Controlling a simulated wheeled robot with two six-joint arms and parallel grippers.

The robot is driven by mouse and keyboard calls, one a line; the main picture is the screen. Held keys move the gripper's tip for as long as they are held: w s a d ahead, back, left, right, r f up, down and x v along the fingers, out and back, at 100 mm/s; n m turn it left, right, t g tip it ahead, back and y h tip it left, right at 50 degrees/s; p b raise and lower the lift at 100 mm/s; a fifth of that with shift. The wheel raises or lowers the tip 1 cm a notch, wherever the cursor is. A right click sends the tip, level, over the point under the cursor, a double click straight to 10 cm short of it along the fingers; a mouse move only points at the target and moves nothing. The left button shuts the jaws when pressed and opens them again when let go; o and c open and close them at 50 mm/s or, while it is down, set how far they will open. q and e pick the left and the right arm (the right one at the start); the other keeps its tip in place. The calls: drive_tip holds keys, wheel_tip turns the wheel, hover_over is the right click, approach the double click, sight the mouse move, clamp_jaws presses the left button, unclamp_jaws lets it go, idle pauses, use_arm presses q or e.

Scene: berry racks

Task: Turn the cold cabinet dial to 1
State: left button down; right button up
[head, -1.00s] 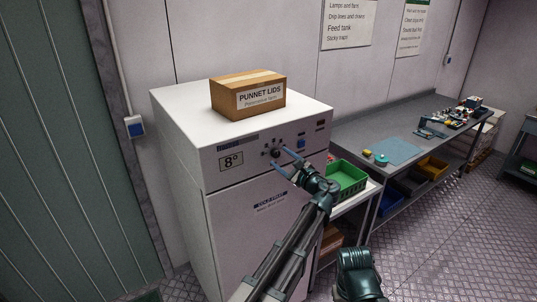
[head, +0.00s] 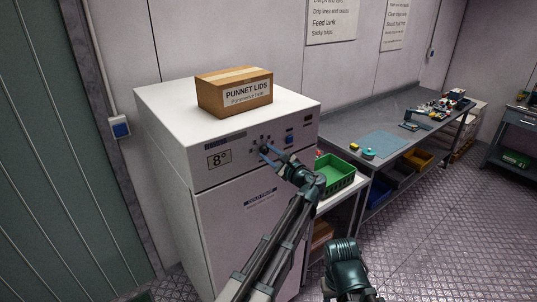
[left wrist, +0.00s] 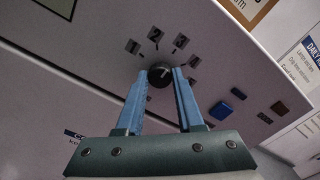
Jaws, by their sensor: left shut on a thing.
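The cold cabinet (head: 245,215) is a white box with a front control strip and a display reading 8°. Its small black dial (left wrist: 160,73) is ringed by numbered labels, with the label 1 (left wrist: 133,47) at upper left of it and 2 at the top. A pale mark shows on the dial's face; which number it points to is hard to tell. My left gripper (head: 265,154) is shut on the dial, its blue fingers on either side of it; the fingers also show in the left wrist view (left wrist: 160,86).
A cardboard box marked PUNNET LIDS (head: 236,93) stands on the cabinet. A blue switch (left wrist: 220,111) sits right of the dial. A green crate (head: 337,174) and a grey workbench (head: 392,118) with small items are to the right. Open floor lies at lower right.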

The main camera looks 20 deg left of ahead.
use_arm(q)
drive_tip(key=n, duration=0.7)
drive_tip(key=shift+n, duration=0.3)
drive_tip(key=n, duration=0.4)
drive_tip(key=shift+f+n, duration=0.1)
drive_tip(key=shift+n, duration=1.9)
drive_tip(key=shift+s, duration=0.1)
drive_tip(key=c, duration=0.5)
unclamp_jaws()
